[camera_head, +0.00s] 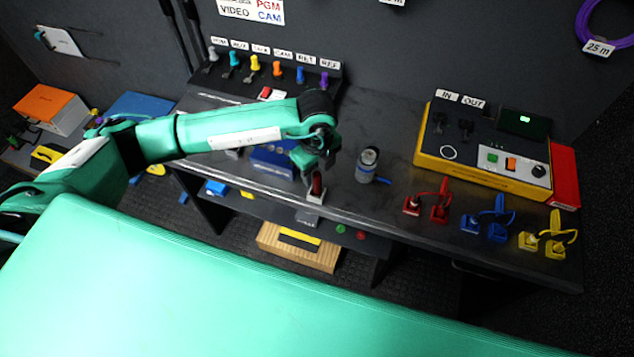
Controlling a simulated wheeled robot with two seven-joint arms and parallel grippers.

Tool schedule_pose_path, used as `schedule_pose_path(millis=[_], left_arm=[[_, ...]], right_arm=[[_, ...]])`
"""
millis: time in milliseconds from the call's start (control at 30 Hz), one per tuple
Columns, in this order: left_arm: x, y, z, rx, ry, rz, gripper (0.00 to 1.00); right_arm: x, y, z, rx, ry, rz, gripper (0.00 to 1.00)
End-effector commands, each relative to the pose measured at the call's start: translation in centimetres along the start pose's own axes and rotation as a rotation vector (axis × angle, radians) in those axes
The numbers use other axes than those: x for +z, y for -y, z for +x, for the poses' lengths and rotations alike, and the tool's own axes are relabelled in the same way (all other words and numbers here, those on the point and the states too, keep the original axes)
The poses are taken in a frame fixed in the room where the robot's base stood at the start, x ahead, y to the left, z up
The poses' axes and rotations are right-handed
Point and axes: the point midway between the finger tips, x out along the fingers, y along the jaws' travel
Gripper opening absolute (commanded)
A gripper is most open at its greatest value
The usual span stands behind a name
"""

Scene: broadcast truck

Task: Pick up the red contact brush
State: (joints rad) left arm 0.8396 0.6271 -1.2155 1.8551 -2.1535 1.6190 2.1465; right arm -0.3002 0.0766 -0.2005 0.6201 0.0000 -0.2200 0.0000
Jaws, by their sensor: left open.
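A small dark red piece with a pale base (317,186), which looks like the red contact brush, sits at the front edge of the dark bench, directly under my left gripper. My left gripper (316,165) points down and is open. Its fingers are close to the red piece, but I cannot tell whether they touch it. The wrist hides part of this spot. My right gripper is not in view.
A grey canister (367,165) stands right of the gripper, and a blue box (273,162) is left of it. Red (440,207), blue (498,226) and yellow (555,243) cabled plugs line the front right. A yellow-sided console (470,170) stands behind. Bench behind the canister is clear.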

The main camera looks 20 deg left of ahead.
Motion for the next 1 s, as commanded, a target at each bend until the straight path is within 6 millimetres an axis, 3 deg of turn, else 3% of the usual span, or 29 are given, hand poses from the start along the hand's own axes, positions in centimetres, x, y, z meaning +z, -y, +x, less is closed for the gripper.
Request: schedule_pose_path(millis=[133,300,600,833,1000], left_arm=[[-0.2,0.0,1.6,0.003,-0.001,0.001,0.45],[-0.2,0.0,4.0,0.002,-0.001,0.0,0.45],[-0.2,0.1,4.7,-0.001,0.0,0.001,0.45],[-0.2,0.1,4.7,-0.001,-0.001,0.001,0.0],[-0.2,0.1,4.7,-0.001,-0.001,0.001,0.0]], right_arm=[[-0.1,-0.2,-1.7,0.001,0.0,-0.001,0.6],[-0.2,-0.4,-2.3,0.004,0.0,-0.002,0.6],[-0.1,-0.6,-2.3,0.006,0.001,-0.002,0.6],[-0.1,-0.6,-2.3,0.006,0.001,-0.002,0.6],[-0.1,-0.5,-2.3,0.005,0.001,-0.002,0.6]])
